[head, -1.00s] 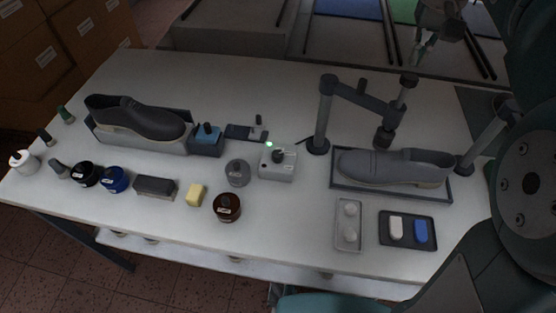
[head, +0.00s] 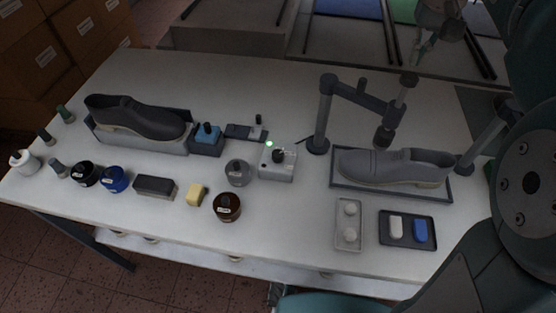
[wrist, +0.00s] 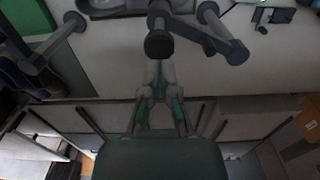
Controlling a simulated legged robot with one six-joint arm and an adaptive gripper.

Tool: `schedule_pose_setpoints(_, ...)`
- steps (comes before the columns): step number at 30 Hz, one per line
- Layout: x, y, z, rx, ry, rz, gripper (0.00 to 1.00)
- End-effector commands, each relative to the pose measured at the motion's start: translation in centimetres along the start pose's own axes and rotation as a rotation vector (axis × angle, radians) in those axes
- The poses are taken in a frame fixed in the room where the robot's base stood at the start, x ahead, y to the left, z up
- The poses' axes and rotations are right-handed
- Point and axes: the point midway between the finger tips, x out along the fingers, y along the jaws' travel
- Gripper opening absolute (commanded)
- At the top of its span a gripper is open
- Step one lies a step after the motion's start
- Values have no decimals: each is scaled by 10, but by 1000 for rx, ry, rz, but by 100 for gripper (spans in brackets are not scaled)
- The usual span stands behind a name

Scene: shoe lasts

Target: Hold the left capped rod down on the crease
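The left capped rod (head: 402,97) hangs upright from the arm of the left post (head: 323,115) in the head view. Its dark foot (head: 383,137) is above the grey shoe (head: 395,168), near its creased front; whether it touches cannot be told. The rod's round cap shows in the wrist view (wrist: 158,43). My gripper (head: 420,58) is beyond the table's back edge in the head view, apart from the rod. In the wrist view my gripper (wrist: 160,68) points towards the cap, fingers drawn together and empty.
A second post (head: 484,138) stands right of the shoe, partly hidden by my arm. A control box (head: 277,163) with a green light is left of the left post. A dark shoe (head: 135,118), jars and brushes fill the left. A small tray (head: 409,241) lies in front.

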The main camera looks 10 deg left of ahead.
Motion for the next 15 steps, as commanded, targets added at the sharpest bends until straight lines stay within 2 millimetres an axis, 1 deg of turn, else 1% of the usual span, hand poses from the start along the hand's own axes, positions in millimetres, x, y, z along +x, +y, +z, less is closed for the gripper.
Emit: schedule_pose_setpoints(15,17,0,0,0,-1,0,0)
